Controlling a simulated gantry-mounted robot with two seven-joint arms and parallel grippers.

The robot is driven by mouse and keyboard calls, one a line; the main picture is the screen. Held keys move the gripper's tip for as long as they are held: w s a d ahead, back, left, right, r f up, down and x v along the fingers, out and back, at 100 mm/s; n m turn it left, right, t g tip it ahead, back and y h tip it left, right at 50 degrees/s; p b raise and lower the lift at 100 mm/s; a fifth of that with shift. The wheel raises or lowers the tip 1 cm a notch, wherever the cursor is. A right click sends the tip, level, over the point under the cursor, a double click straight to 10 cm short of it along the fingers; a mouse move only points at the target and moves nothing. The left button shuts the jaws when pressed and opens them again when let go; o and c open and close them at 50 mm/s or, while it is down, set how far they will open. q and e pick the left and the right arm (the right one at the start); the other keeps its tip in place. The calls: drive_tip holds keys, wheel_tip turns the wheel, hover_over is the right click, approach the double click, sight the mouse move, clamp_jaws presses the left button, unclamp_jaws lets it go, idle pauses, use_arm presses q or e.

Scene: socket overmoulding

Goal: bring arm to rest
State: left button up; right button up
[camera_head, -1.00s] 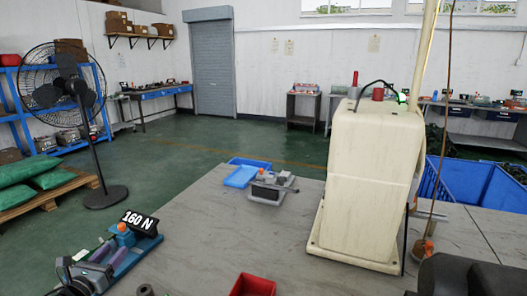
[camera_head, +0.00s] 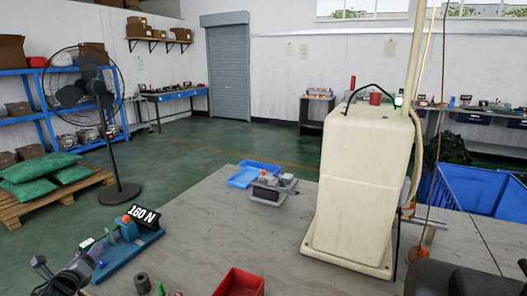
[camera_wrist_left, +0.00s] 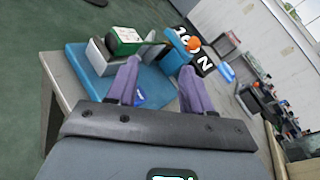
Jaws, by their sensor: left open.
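My left gripper (camera_head: 80,268) is at the lower left of the head view, beside the near left side of a blue fixture (camera_head: 135,250) on the table. In the left wrist view the two purple fingers of this gripper (camera_wrist_left: 160,82) stand apart with nothing held between them. Beyond them lies the blue fixture plate (camera_wrist_left: 90,68), with a green and white block (camera_wrist_left: 125,40) on it. The black "160 N" display (camera_head: 143,215) stands at the fixture's far end, with an orange knob (camera_head: 126,219) close by. I cannot make out my right gripper.
A red bin (camera_head: 240,281) and a grey cylinder (camera_head: 142,282) sit at the table's front. A tall cream machine (camera_head: 365,185) stands at right. A blue tray (camera_head: 243,178) and a small grey device (camera_head: 270,188) lie at the back. The middle tabletop (camera_head: 210,225) is clear.

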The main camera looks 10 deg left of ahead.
use_arm(q)
drive_tip(key=s+a+f+n+g+y, duration=0.2)
drive_tip(key=s+a+f+n+g, duration=0.4)
drive_tip(key=n, duration=0.8)
drive_tip(key=s+a+f+n+g+y, duration=0.2)
drive_tip(key=s+f+n+g, duration=0.1)
drive_tip(key=s+n+g, duration=0.9)
drive_tip(key=s+d+f+m+t+h, duration=0.15)
drive_tip(key=d+f, duration=0.35)
drive_tip(key=d, duration=0.5)
drive_tip(key=s+d+f+t+h, duration=0.2)
drive_tip(key=d+f, duration=0.3)
drive_tip(key=d, duration=0.4)
drive_tip(key=s+d+f+m+t+h, duration=0.1)
drive_tip(key=s+d+f+t+h, duration=0.1)
drive_tip(key=d+f, duration=0.6)
drive_tip(key=s+d+r+h, duration=0.3)
drive_tip(key=s+d, duration=0.3)
drive_tip(key=d, duration=0.5)
drive_tip(key=s+d+r+h, duration=0.2)
drive_tip(key=s+d+r, duration=0.2)
drive_tip(key=s+d, duration=0.5)
wheel_tip(320, 180, up, 54)
drive_tip(key=w+d+p, duration=0.1)
drive_tip(key=w+p, duration=0.1)
drive_tip(key=p, duration=5.2)
drive_tip(key=shift+w+d+f+t, duration=0.25)
drive_tip(key=shift+w+t, duration=0.1)
drive_tip(key=shift+t, duration=0.1)
drive_tip(key=shift+n, duration=0.25)
